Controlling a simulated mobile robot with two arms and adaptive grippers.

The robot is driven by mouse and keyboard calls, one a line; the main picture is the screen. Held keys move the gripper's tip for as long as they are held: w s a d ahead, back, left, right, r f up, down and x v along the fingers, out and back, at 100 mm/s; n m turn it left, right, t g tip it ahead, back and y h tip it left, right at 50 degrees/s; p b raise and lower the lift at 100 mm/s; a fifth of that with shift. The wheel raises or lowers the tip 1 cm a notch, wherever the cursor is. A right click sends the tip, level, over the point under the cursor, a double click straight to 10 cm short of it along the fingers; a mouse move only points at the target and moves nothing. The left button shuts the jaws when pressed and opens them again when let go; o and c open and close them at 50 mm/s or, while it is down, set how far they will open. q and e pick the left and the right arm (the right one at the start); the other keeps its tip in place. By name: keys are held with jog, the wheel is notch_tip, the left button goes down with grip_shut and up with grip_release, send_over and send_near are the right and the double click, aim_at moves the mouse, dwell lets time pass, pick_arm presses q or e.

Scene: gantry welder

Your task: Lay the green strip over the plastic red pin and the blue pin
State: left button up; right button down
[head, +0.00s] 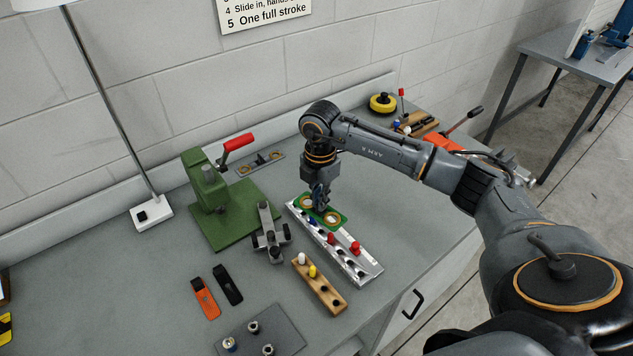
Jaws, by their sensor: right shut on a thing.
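My right gripper (321,201) points down and is shut on the green strip (342,221), which has a gold-ringed hole near each end. The strip is over the far left part of a pale metal rail (364,275); I cannot tell whether it touches the rail. A blue pin (314,221) shows at the strip's near edge. Two red pins stand farther along the rail, one near the middle (331,238) and one to its right (355,248). I cannot tell which is plastic. My left gripper is out of view.
A wooden block (325,293) with white and yellow pegs lies in front of the rail. A grey clamp-like fixture (270,235) and a green press (215,205) with a red handle stand left. A grey plate (262,338) is in front. The bench's right edge is close to the rail.

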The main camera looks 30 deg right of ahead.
aim_at(321, 221)
jog(key=shift+w+d+m, duration=0.25)
jog(key=shift+d+m, duration=0.15)
jog(key=shift+m, duration=0.5)
jog(key=shift+f, duration=0.1)
jog(key=shift+s+f+b, duration=0.1)
jog(key=shift+f+b, duration=0.35)
jog(key=shift+f, duration=0.2)
notch_tip(321, 221, down, 4)
jog(key=b, duration=0.2)
jog(key=shift+r+b, duration=0.2)
jog(key=shift+b, duration=0.1)
jog(key=shift+f, duration=0.2)
jog(key=shift+f+b, duration=1.55)
jog(key=shift+f, duration=0.55)
jog(key=c, duration=1.4)
grip_release()
